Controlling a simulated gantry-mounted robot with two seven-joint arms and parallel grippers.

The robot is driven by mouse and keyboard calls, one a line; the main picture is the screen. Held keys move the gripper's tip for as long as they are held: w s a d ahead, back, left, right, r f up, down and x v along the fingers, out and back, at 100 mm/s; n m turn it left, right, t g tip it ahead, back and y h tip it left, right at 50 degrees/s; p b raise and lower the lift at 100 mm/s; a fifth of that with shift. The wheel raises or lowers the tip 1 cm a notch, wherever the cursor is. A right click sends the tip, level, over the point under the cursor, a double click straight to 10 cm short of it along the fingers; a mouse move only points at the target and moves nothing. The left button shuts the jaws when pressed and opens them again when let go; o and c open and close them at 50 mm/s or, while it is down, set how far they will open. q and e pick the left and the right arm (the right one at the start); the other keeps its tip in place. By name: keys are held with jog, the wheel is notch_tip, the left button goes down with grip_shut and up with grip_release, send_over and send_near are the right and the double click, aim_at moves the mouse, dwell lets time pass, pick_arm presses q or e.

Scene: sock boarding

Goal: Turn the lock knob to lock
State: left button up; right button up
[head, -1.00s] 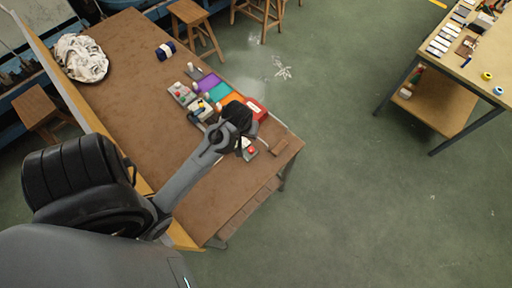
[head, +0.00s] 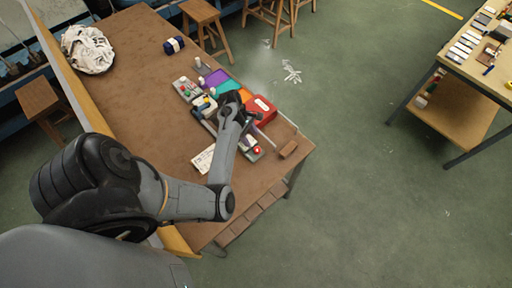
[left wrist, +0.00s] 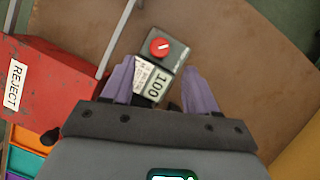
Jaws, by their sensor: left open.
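The lock knob (left wrist: 160,46) is a round red dial with a white mark, on a small grey box with a white label and a "100" plate (left wrist: 155,84). In the head view the red knob (head: 257,149) is near the table's front right end. My left gripper (left wrist: 160,82) is open, its two purple fingers on either side of the labelled part of the box in the picture. The knob shows beyond the fingertips, and no contact with it is visible.
A red REJECT bin (left wrist: 42,88) stands beside the box, with a metal rail (left wrist: 117,38) between. Coloured trays (head: 217,78) and small devices (head: 187,88) lie farther along the brown table (head: 135,60).

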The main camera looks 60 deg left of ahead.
aim_at(257, 149)
pick_arm(q)
jog(key=x, duration=0.7)
jog(key=shift+f, duration=0.3)
jog(key=c, duration=1)
jog(key=shift+c, duration=0.2)
